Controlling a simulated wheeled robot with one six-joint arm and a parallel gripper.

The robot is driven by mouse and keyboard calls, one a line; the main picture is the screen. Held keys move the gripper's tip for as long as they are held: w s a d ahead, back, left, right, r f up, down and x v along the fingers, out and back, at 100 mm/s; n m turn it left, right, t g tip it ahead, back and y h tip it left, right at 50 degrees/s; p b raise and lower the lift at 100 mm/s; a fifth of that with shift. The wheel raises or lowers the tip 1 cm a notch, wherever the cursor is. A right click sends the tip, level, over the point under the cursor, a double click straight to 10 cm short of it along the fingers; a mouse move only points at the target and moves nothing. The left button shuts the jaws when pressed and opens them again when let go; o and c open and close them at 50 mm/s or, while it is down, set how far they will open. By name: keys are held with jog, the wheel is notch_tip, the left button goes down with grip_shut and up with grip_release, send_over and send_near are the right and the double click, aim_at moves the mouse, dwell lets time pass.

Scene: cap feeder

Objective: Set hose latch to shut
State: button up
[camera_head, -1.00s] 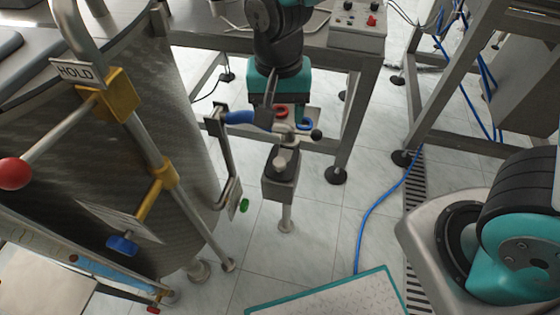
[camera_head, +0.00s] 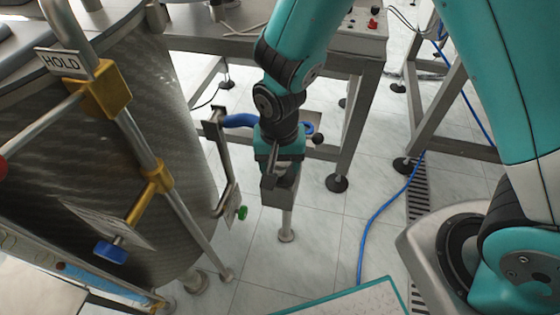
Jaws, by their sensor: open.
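The hose latch stands on a short metal post (camera_head: 286,220) in the middle of the picture. Its grey box (camera_head: 278,194) shows below my gripper, and a black ball knob (camera_head: 317,138) sticks out to the right. A blue hose piece (camera_head: 240,120) comes in from the left on a bent metal pipe (camera_head: 222,165). My gripper (camera_head: 281,178) is open, pointing down right over the latch box. It hides the latch's top and most of its lever, so I cannot tell the latch's position or whether the fingers touch it.
A large metal drum (camera_head: 150,130) with a HOLD sign (camera_head: 62,62) and yellow brackets stands at the left. A steel table (camera_head: 335,62) is behind the latch. A blue cable (camera_head: 375,215) crosses the tiled floor to the right. Floor around the post is clear.

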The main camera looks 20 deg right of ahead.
grip_shut()
jog(key=shift+w+d+p, duration=0.3)
jog(key=shift+w+d, duration=0.2)
jog(key=shift+w, duration=0.4)
jog(key=shift+w+d+p, duration=0.3)
jog(key=shift+w+d, duration=0.25)
jog(key=shift+w, duration=0.4)
jog(key=shift+w+d+p, duration=0.3)
jog(key=shift+w+d, duration=0.2)
jog(key=shift+w, duration=0.4)
jog(key=shift+c, duration=0.5)
grip_release()
jog(key=shift+d, duration=0.1)
jog(key=shift+o, duration=0.5)
jog(key=shift+r, duration=0.1)
notch_tip(320, 180, up, 17)
jog(key=p, duration=0.2)
jog(key=shift+r+p, duration=0.15)
jog(key=shift+p, duration=0.25)
